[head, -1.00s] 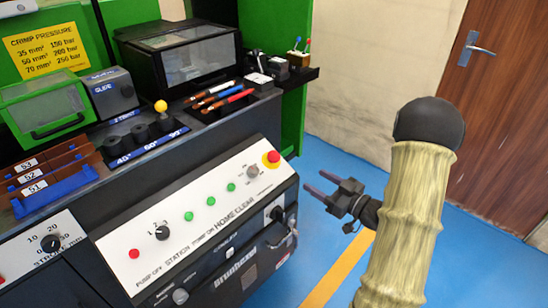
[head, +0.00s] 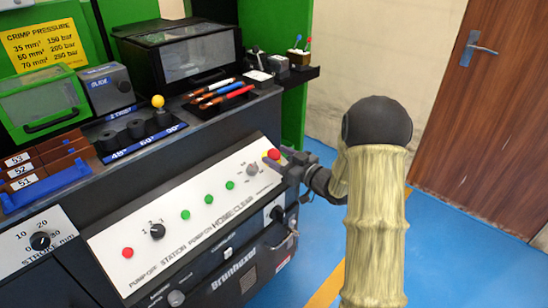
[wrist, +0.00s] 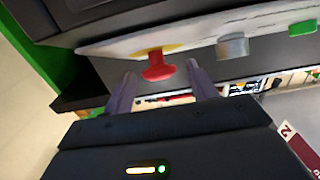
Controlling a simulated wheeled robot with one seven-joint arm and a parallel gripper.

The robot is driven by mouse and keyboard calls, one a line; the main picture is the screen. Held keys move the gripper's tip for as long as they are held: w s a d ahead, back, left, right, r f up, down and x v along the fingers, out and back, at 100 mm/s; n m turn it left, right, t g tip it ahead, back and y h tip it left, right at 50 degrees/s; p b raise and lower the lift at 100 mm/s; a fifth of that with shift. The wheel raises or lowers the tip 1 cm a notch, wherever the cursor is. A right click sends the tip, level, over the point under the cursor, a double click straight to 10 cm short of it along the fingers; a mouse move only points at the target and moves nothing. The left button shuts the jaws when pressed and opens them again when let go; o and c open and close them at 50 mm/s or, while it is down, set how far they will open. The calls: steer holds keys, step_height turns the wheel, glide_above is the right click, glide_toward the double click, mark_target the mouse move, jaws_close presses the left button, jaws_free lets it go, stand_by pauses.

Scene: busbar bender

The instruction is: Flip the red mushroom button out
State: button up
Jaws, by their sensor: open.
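The red mushroom button (head: 272,154) sits on a yellow disc at the right end of the white sloped control panel. My gripper (head: 282,160) is right at it in the head view and partly covers it. In the wrist view the red button (wrist: 158,68) stands out from the panel between the tips of my two fingers (wrist: 160,82). The fingers are apart, one on each side of the button, with a gap visible on both sides. I cannot tell how deep the button sits between them.
A grey selector knob (head: 252,169) is close beside the button, and it also shows in the wrist view (wrist: 232,46). Green buttons (head: 230,185) follow to the left. A black shelf (head: 300,75) juts out above. Blue floor (head: 320,235) is free to the right.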

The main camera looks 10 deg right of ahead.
steer(key=shift+x, duration=1.1)
steer(key=shift+c, duration=0.4)
jaws_close()
steer(key=shift+s+d+r+p, duration=0.1)
steer(key=shift+s+r+p, duration=0.05)
steer(key=shift+r+p, duration=0.25)
steer(key=shift+s+d+r+p, duration=0.15)
steer(key=shift+r+p, duration=0.25)
